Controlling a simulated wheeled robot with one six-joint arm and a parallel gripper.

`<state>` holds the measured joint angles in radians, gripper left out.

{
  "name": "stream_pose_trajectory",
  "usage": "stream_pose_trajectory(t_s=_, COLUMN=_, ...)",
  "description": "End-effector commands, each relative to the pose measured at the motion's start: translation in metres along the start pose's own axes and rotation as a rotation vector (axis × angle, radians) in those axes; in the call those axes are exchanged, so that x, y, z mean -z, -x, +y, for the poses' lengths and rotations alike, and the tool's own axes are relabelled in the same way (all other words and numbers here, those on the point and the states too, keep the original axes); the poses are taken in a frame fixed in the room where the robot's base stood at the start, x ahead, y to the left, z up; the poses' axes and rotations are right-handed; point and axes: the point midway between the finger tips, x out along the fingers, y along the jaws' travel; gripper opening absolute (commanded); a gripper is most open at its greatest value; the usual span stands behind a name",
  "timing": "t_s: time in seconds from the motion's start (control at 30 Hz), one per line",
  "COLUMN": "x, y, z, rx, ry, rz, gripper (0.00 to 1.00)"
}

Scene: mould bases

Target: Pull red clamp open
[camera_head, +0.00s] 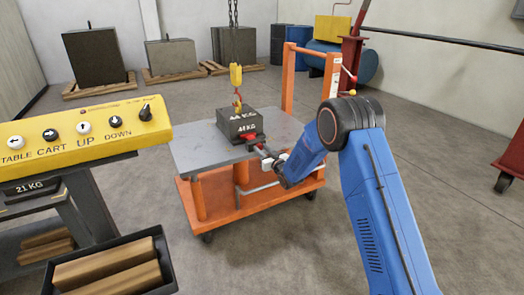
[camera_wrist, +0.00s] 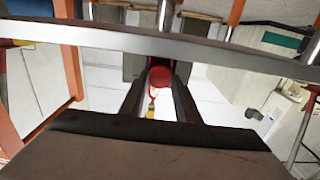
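The red clamp (camera_head: 249,136) is at the front right side of a dark block marked 44 KG (camera_head: 240,122), which rests on the lift table's grey top (camera_head: 190,153). My gripper (camera_head: 265,150) reaches in from the right and is right at the clamp. In the wrist view a round red part (camera_wrist: 160,76) shows between the far ends of the two dark fingers of my gripper (camera_wrist: 160,92). Whether the fingers touch or grip it cannot be told. A yellow hook (camera_head: 236,76) hangs from chains above the block, and its lower end is close to the block's top.
The lift table has an orange frame (camera_head: 250,200) and an upright orange handle (camera_head: 288,75) behind. A yellow control panel (camera_head: 75,125) stands at left, with a tray of wooden blocks (camera_head: 110,275) below. Dark blocks (camera_head: 95,55) stand on pallets behind.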

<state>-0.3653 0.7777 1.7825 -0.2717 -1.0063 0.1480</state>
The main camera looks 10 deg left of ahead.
Motion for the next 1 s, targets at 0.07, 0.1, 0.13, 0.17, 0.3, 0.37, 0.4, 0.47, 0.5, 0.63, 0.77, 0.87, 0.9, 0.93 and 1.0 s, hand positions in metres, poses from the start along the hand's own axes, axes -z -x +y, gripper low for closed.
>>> stream_pose_trajectory(t_s=0.07, x=0.000, y=0.001, z=0.000, rx=0.000, ry=0.000, rz=0.000, gripper=0.00)
stream_pose_trajectory(t_s=0.1, x=0.000, y=0.004, z=0.000, rx=0.000, ry=0.000, rz=0.000, gripper=0.00)
stream_pose_trajectory(t_s=0.13, x=0.001, y=0.006, z=0.000, rx=0.000, ry=0.000, rz=0.000, gripper=0.00)
stream_pose_trajectory(t_s=0.17, x=0.001, y=0.009, z=0.000, rx=0.000, ry=0.000, rz=0.000, gripper=0.00)
stream_pose_trajectory(t_s=0.3, x=0.000, y=0.029, z=0.000, rx=0.000, ry=0.000, rz=-0.001, gripper=0.00)
stream_pose_trajectory(t_s=0.37, x=0.000, y=0.034, z=0.000, rx=0.000, ry=0.000, rz=-0.001, gripper=0.00)
stream_pose_trajectory(t_s=0.4, x=0.000, y=0.036, z=0.000, rx=0.000, ry=0.000, rz=-0.001, gripper=0.00)
stream_pose_trajectory(t_s=0.47, x=0.000, y=0.037, z=0.000, rx=0.001, ry=0.000, rz=0.000, gripper=0.00)
stream_pose_trajectory(t_s=0.5, x=0.000, y=0.036, z=0.000, rx=0.001, ry=0.000, rz=0.000, gripper=0.00)
stream_pose_trajectory(t_s=0.63, x=0.000, y=0.036, z=0.000, rx=0.001, ry=0.000, rz=0.000, gripper=0.00)
stream_pose_trajectory(t_s=0.77, x=0.000, y=0.036, z=0.000, rx=0.001, ry=0.000, rz=0.000, gripper=0.47)
stream_pose_trajectory(t_s=0.87, x=0.000, y=0.036, z=0.000, rx=0.001, ry=0.000, rz=0.000, gripper=0.47)
stream_pose_trajectory(t_s=0.9, x=0.000, y=0.036, z=0.000, rx=0.001, ry=0.000, rz=0.000, gripper=0.47)
stream_pose_trajectory(t_s=0.93, x=0.000, y=0.036, z=0.000, rx=0.000, ry=0.000, rz=0.000, gripper=0.47)
stream_pose_trajectory(t_s=1.0, x=0.000, y=0.036, z=0.000, rx=0.000, ry=0.000, rz=0.000, gripper=0.47)
